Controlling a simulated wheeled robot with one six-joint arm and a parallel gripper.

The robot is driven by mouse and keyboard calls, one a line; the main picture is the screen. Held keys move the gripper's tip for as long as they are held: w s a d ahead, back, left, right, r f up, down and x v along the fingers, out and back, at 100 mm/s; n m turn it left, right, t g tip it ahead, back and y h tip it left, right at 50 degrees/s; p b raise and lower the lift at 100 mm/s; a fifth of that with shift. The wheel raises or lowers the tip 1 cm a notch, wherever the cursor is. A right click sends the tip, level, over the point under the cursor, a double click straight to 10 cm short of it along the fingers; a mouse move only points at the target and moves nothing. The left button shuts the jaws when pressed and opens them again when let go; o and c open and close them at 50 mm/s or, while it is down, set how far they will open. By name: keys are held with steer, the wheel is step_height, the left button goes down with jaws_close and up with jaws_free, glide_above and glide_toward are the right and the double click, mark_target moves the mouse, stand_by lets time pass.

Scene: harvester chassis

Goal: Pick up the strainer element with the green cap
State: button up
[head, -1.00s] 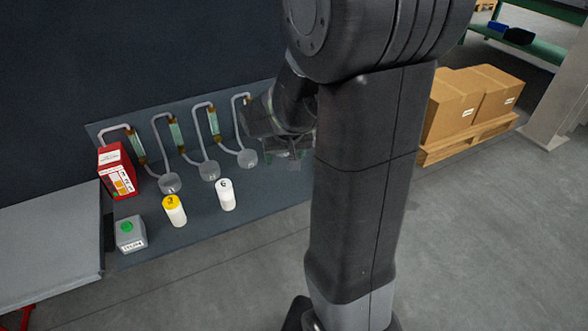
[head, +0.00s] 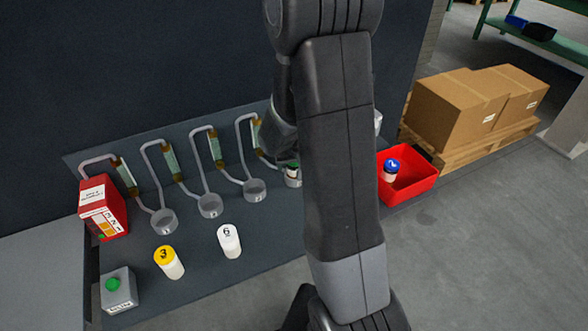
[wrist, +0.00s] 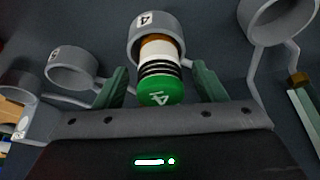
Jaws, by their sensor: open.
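The strainer element with the green cap (wrist: 161,92) shows in the wrist view, with a white and black-banded body and a brown part by the ring-shaped cup (wrist: 157,24) labelled 4. It appears to sit in that cup. My gripper (wrist: 160,80) is open, one greenish finger on each side of the element, with gaps on both sides. My arm hides the fingers there.
A yellow-capped element (head: 169,263) and a white-capped one (head: 229,241) stand on the grey panel (head: 200,275). Empty cups are in a row to the left. A red bin (head: 424,181) holding a blue-capped element (head: 391,170) is right of my arm. Cartons (head: 452,110) stand behind it.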

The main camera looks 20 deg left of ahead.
steer(key=shift+f, duration=0.1)
steer(key=c, duration=1.2)
step_height(320, 180, up, 10)
steer(key=shift+r+p, duration=0.2)
steer(key=shift+p, duration=0.2)
step_height(320, 180, up, 5)
steer(key=p, duration=0.3)
steer(key=shift+f, duration=0.15)
